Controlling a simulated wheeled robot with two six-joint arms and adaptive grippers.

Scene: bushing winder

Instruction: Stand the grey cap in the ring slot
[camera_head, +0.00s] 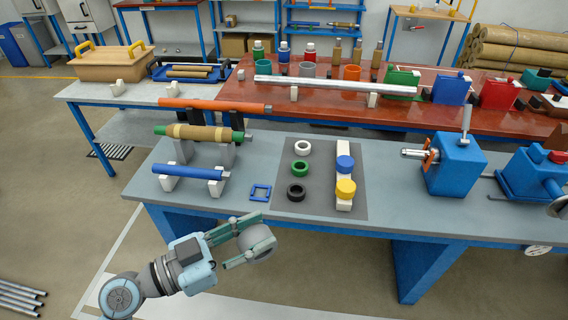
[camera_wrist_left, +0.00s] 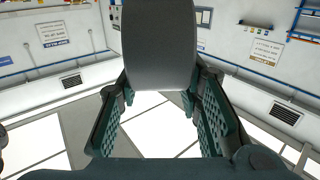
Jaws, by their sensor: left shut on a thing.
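My left gripper (camera_head: 243,241) is shut on the grey cap (camera_head: 257,243), in front of the table's front edge and clear of it. In the left wrist view the grey cap (camera_wrist_left: 158,50) fills the upper middle between the two fingers (camera_wrist_left: 160,95). On the grey mat (camera_head: 320,200) a white ring (camera_head: 303,147), a green ring (camera_head: 300,168) and a black ring (camera_head: 296,192) lie in a column. I cannot tell which place is the ring slot. My right gripper is out of view.
A blue square frame (camera_head: 260,192) lies left of the mat. Blue (camera_head: 187,171), green-ended (camera_head: 198,132) and orange (camera_head: 212,104) rolls rest on stands farther left. A blue winder (camera_head: 454,164) stands to the right. The table (camera_head: 390,205) is clear between mat and winder.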

